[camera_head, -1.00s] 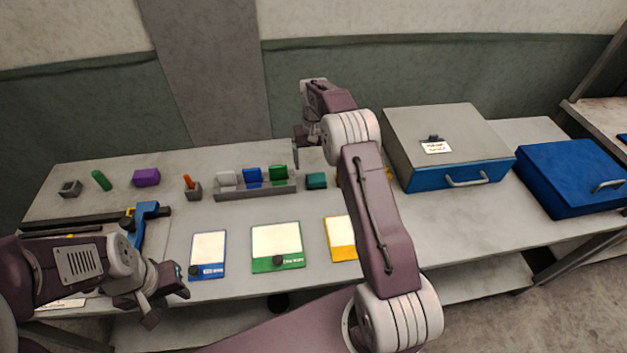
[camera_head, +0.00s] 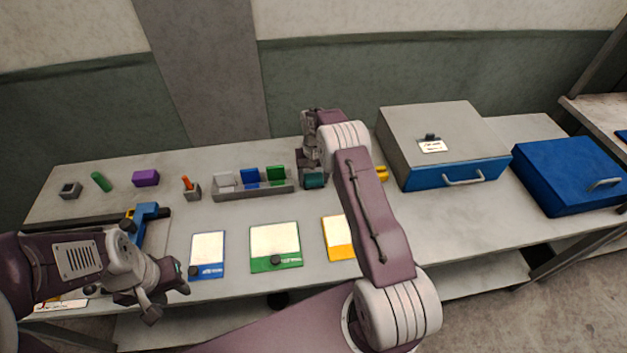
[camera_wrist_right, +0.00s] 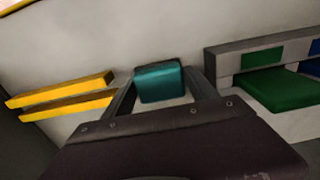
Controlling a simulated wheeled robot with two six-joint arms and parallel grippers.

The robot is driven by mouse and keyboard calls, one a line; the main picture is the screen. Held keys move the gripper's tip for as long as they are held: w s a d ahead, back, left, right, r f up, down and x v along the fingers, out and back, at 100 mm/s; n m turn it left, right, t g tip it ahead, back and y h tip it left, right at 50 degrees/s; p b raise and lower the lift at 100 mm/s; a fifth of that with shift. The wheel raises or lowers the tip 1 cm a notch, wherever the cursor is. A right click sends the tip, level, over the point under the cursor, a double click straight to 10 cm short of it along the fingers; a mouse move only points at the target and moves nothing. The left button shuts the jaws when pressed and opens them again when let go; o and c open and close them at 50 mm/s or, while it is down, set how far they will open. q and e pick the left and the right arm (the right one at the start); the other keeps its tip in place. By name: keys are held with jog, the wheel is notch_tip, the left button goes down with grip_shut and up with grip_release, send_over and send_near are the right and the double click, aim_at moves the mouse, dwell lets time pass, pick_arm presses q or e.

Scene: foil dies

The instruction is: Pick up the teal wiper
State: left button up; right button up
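The teal wiper (camera_head: 315,181) is a small block on the table, just right of the grey rack. It also shows in the right wrist view (camera_wrist_right: 159,82). My right gripper (camera_head: 313,172) is down at the wiper. In the right wrist view my right gripper (camera_wrist_right: 162,84) is open, with one finger on each side of the wiper. A narrow gap shows by the right finger; contact on the left is hard to tell. My left gripper (camera_head: 180,278) is low at the left, near the blue-edged card, away from the wiper; its opening is unclear.
The grey rack (camera_head: 253,192) with white, blue and green blocks stands close left of the wiper. Yellow bars (camera_wrist_right: 62,96) lie on its other side. A grey box with a blue drawer (camera_head: 455,176) and a blue case (camera_head: 570,178) stand further right.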

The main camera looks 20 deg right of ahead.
aim_at(314, 176)
jog(key=c, duration=0.9)
jog(key=shift+o, duration=0.2)
jog(key=shift+r, duration=0.1)
jog(key=shift+r, duration=0.35)
notch_tip(314, 176, up, 3)
jog(key=shift+w+r+b, duration=0.1)
jog(key=shift+b, duration=0.5)
jog(key=s+d+r+b, duration=0.1)
jog(key=s+r+b, duration=0.1)
jog(key=s+r, duration=0.5)
jog(key=s, duration=0.4)
jog(key=shift+s+d, duration=0.4)
